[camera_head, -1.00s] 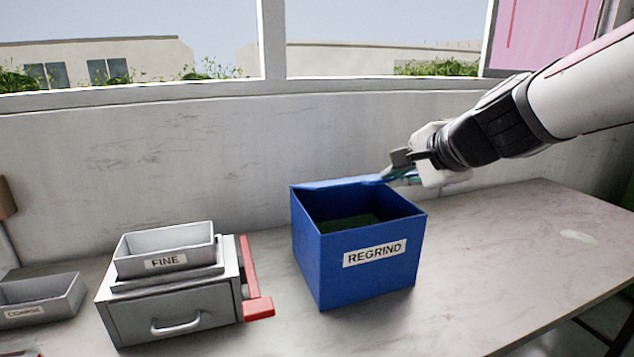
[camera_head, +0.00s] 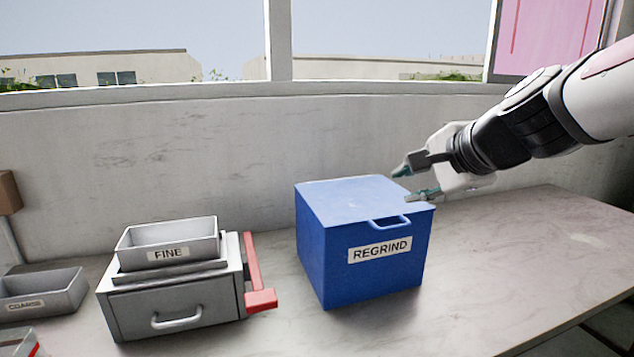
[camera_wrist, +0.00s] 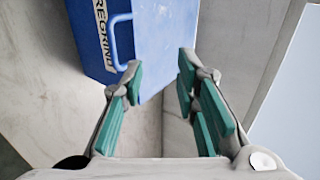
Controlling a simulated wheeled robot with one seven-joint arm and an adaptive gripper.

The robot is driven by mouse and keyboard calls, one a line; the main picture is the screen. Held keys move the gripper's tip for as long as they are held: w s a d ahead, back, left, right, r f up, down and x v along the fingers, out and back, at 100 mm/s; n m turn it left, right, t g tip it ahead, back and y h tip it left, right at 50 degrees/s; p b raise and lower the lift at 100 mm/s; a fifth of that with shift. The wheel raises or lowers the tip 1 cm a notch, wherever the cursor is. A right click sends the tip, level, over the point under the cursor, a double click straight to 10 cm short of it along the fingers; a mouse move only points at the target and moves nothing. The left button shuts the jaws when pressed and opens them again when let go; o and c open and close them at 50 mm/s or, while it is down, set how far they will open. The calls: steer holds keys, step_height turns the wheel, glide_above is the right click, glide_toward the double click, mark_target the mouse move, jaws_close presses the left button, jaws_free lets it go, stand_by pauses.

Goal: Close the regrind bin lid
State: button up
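The blue regrind bin (camera_head: 335,265) stands on the table with a white REGRIND label on its front. Its blue lid (camera_head: 350,198) lies flat over the top, with a loop handle (camera_head: 390,222) at the front edge. I see no gap under the lid. My gripper (camera_head: 410,180) is open and empty just above the lid's right side, its fingers spread. In the wrist view the bin's lid (camera_wrist: 165,40) and handle (camera_wrist: 121,42) show beyond the teal-padded open fingers (camera_wrist: 158,70); nothing is between them.
A grey unit with a drawer (camera_head: 175,308) stands left of the bin, with a FINE tray (camera_head: 170,248) on top and a red lever (camera_head: 254,275) beside it. A COARSE tray (camera_head: 45,292) is at far left. The table (camera_head: 510,250) right of the bin is clear.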

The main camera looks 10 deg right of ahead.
steer(key=v, duration=0.9)
steer(key=shift+s, duration=0.2)
steer(key=s+a+f+n+g, duration=0.5)
steer(key=s+a+f+n, duration=0.2)
steer(key=s+f+n, duration=0.35)
steer(key=s+d+f+n+g+h, duration=0.1)
steer(key=s+f+n+g, duration=0.25)
steer(key=s, duration=0.45)
steer(key=s+d+f+n+g+h, duration=0.1)
steer(key=s+f+n+g, duration=0.1)
steer(key=s+f, duration=0.45)
step_height(320, 180, up, 28)
steer(key=s+t+p, duration=0.1)
steer(key=t+p, duration=0.3)
steer(key=p, duration=2)
steer(key=shift+d, duration=0.3)
steer(key=shift+s+f, duration=0.1)
